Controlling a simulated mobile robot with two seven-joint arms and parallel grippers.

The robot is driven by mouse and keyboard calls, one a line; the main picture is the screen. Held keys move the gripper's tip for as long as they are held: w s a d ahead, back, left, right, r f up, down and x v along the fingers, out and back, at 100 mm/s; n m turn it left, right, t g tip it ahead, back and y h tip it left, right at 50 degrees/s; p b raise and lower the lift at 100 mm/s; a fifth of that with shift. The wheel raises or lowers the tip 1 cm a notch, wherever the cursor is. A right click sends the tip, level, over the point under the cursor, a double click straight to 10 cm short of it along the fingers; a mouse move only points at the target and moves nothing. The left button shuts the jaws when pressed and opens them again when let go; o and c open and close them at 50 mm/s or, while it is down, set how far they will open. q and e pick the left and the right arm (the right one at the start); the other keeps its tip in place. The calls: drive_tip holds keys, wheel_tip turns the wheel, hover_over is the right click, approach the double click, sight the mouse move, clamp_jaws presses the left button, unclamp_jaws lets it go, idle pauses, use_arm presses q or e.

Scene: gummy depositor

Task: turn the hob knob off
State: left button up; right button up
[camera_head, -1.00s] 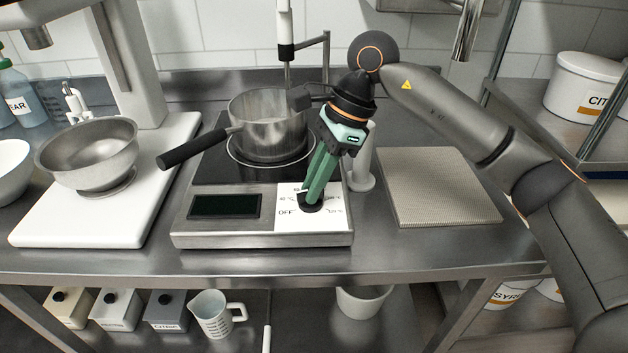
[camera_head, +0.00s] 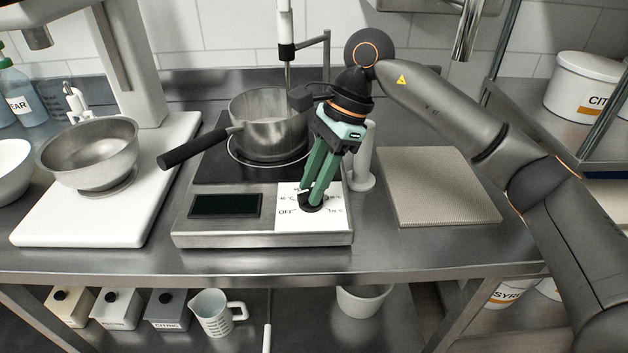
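The hob (camera_head: 262,238) stands on the steel counter, with a dark display (camera_head: 225,206) and a white dial panel (camera_head: 287,222) marked OFF at its lower left. The black hob knob (camera_head: 312,206) sits on this panel, partly hidden by the green fingers. My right gripper (camera_head: 313,194) reaches down from above with its fingertips at the knob. A narrow gap shows between the fingers, and they look closed on the knob's grip. The knob's exact pointing direction is hard to read. My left gripper is out of view.
A steel saucepan (camera_head: 268,125) stands on the hob, its black handle (camera_head: 200,148) pointing left. A steel bowl (camera_head: 88,152) rests on a white stand at left. A textured mat (camera_head: 438,187) lies at right. A white upright object (camera_head: 362,165) stands close behind the gripper.

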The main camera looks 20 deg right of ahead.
drive_tip(key=shift+o, duration=0.9)
drive_tip(key=v, duration=1.2)
drive_tip(key=shift+d+r+p, duration=0.15)
drive_tip(key=shift+r+p, duration=0.05)
drive_tip(key=shift+p, duration=0.25)
